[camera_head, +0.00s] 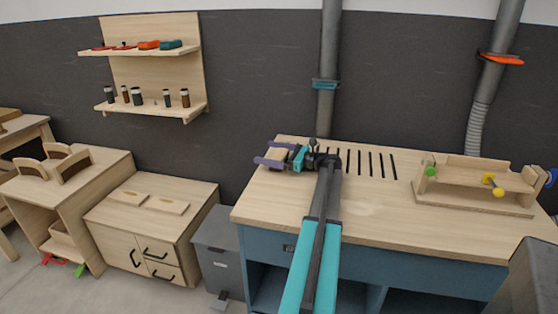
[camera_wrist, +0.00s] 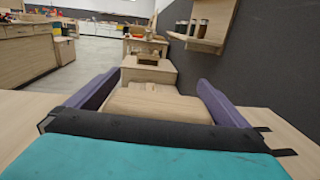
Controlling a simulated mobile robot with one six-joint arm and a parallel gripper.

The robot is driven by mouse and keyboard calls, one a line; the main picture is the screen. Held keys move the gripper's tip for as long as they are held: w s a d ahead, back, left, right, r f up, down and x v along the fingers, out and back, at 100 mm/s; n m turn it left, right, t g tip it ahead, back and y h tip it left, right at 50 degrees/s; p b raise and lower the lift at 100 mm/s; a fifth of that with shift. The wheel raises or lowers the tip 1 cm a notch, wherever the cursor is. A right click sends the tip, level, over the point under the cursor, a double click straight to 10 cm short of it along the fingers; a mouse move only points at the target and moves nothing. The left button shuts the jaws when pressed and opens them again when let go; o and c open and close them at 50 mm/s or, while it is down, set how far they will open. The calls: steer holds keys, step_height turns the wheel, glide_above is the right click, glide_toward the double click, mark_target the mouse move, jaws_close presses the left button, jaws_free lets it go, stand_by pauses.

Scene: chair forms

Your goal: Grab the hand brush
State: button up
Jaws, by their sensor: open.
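My gripper (camera_head: 271,154) is at the left back part of the workbench top, its two purple fingers apart and pointing left. In the wrist view, a pale wooden piece (camera_wrist: 155,101) with a rounded outline lies between the open fingers; it looks like the hand brush, but bristles cannot be made out. In the head view only a small part of it (camera_head: 277,154) shows between the fingers. Whether the fingers touch it cannot be told. My dark wrist parts hide its near end.
The blue-fronted workbench (camera_head: 370,208) has dark slots along its back and a wooden rack (camera_head: 475,188) at right. A grey pipe (camera_head: 327,110) rises behind my gripper. A wall shelf (camera_head: 150,110) with jars, a low cabinet (camera_head: 150,225) and a grey bin (camera_head: 217,250) stand at left.

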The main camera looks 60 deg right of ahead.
steer(key=c, duration=0.8)
steer(key=shift+r, duration=0.1)
steer(key=shift+r, duration=0.45)
steer(key=shift+s+r, duration=0.2)
steer(key=shift+r, duration=0.45)
steer(key=shift+s+r, duration=0.2)
steer(key=shift+r, duration=0.4)
steer(key=a+v, duration=0.1)
steer(key=v, duration=0.4)
steer(key=a+r+b+v, duration=0.1)
steer(key=v, duration=0.4)
steer(key=a+v, duration=0.1)
steer(key=v, duration=0.4)
steer(key=shift+s+a+r, duration=0.15)
steer(key=shift+s+r, duration=0.05)
steer(key=shift+s, duration=0.05)
